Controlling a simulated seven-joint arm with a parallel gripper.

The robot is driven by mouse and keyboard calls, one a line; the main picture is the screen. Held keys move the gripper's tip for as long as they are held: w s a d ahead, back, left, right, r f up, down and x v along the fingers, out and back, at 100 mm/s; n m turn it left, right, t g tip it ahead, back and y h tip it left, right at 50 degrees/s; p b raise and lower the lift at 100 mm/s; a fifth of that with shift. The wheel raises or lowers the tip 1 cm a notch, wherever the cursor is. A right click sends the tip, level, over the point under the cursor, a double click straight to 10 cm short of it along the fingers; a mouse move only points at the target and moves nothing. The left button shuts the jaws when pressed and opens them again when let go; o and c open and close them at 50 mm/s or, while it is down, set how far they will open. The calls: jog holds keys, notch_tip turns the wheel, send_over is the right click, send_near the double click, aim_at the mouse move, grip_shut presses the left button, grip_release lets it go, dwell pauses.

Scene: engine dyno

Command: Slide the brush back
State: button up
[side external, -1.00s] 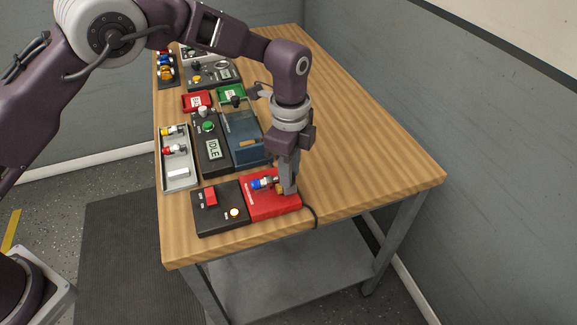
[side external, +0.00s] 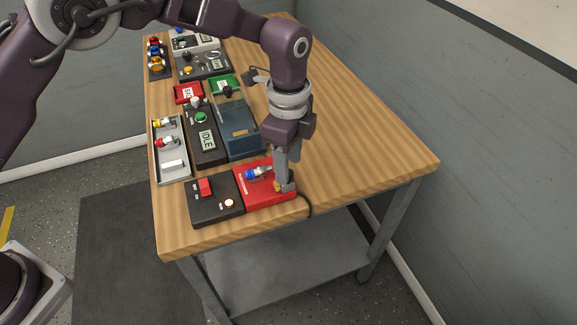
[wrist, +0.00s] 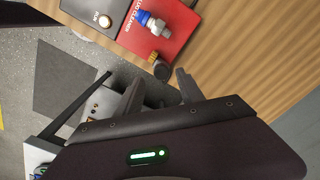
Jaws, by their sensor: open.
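The red plug cleaner box (side external: 262,196) sits near the table's front edge and shows in the wrist view (wrist: 186,15). A spark plug with a blue and white body (side external: 257,173) lies on it, also in the wrist view (wrist: 148,20). The brush, with a brass-coloured tip (wrist: 154,58) and a dark round body (wrist: 163,71), is at the box's edge near the plug. My gripper (side external: 285,185) is open and low over that edge. In the wrist view its fingertips (wrist: 160,80) lie on either side of the brush's dark body. Whether they touch it, I cannot tell.
A black box (side external: 216,209) with a red switch and a lit button adjoins the red box. A grey tray (side external: 182,178), an IDLE panel (side external: 206,157) and a blue-grey case (side external: 242,148) stand behind. The table's right side (side external: 365,135) is clear.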

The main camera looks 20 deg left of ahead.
notch_tip(320, 180, up, 5)
dwell(0.5)
jog(key=s+a+r+n+t+h, duration=0.1)
jog(key=s+a+r+n, duration=0.3)
jog(key=a+r, duration=0.3)
jog(key=s+a+r+n+t, duration=0.1)
jog(key=s+a+r+n, duration=0.3)
jog(key=a+r, duration=0.3)
jog(key=s+a+n+t, duration=0.1)
jog(key=s+a+n, duration=0.2)
jog(key=s, duration=0.3)
jog(key=s+a+n+t, duration=0.1)
jog(key=s+a+n, duration=0.1)
jog(key=s, duration=0.5)
jog(key=s+a+n+t+y, duration=0.1)
jog(key=s+a+n, duration=0.2)
jog(key=s+n, duration=0.2)
jog(key=shift+s+a+f+t, duration=0.15)
jog(key=shift+s+a+t, duration=0.2)
jog(key=shift+s, duration=0.7)
